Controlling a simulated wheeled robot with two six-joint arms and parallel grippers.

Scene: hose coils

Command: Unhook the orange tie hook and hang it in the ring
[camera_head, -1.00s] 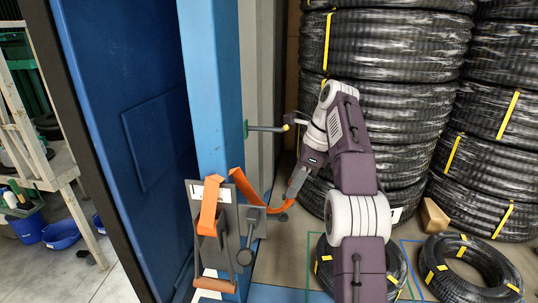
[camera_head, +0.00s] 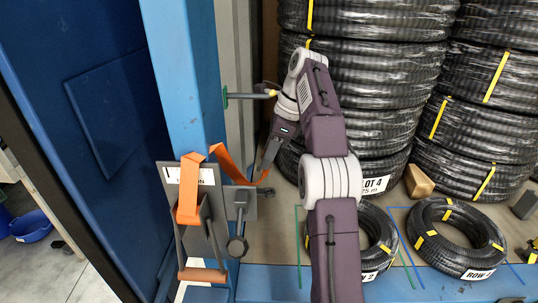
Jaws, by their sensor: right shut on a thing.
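The orange strap (camera_head: 233,166) comes off a grey plate on the blue post and runs in a slack curve to the right. My right gripper (camera_head: 266,165) is shut on its far end. A small dark piece (camera_head: 266,190) shows at that end, beside the jaws; its hook shape is too small to make out. Another orange length (camera_head: 188,190) hangs over the front of the plate. A dark round part (camera_head: 238,247) hangs below the plate on a short bar; I cannot tell whether it is the ring. My left gripper is out of view.
A lever with an orange grip (camera_head: 202,275) hangs below the plate.

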